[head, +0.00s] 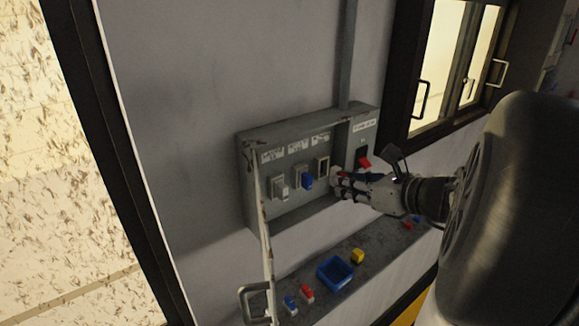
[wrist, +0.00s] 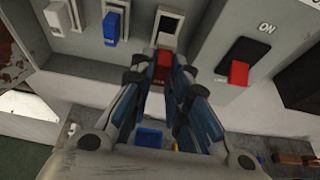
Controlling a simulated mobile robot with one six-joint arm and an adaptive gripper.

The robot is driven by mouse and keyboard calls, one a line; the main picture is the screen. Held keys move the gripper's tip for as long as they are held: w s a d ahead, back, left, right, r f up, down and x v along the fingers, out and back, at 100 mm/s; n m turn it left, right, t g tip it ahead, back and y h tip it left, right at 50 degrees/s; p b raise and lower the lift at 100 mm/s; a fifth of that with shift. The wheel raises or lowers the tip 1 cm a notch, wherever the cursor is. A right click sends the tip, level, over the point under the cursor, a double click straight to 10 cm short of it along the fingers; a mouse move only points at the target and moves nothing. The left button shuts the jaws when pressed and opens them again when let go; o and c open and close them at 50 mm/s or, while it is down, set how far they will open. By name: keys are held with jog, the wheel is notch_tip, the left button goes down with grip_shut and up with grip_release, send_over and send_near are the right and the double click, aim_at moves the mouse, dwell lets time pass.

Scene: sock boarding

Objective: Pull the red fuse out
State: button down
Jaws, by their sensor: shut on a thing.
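My gripper (head: 341,184) is in front of the lower right part of the grey fuse box (head: 290,212). In the wrist view its fingers (wrist: 162,80) are shut on the red fuse (wrist: 163,61). The fuse is just below and in front of the third slot (wrist: 168,28), which shows a dark opening inside a pale frame. That slot is also visible in the head view (head: 322,164). The fingers hide most of the fuse, and I cannot tell whether its far end still touches the slot.
A pale fuse (head: 280,188) and a blue fuse (head: 307,181) sit left of the slot. A red-handled switch (wrist: 239,73) is at right. The open box door (head: 264,235) stands at left. The shelf below holds a blue tray (head: 322,277), a yellow block (head: 358,256) and loose red and blue pieces (head: 307,293).

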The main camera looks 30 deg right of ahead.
jog(key=s+d+p, duration=0.1)
jog(key=s+p, duration=0.2)
jog(key=s, duration=1.7)
jog(key=shift+d, duration=0.3)
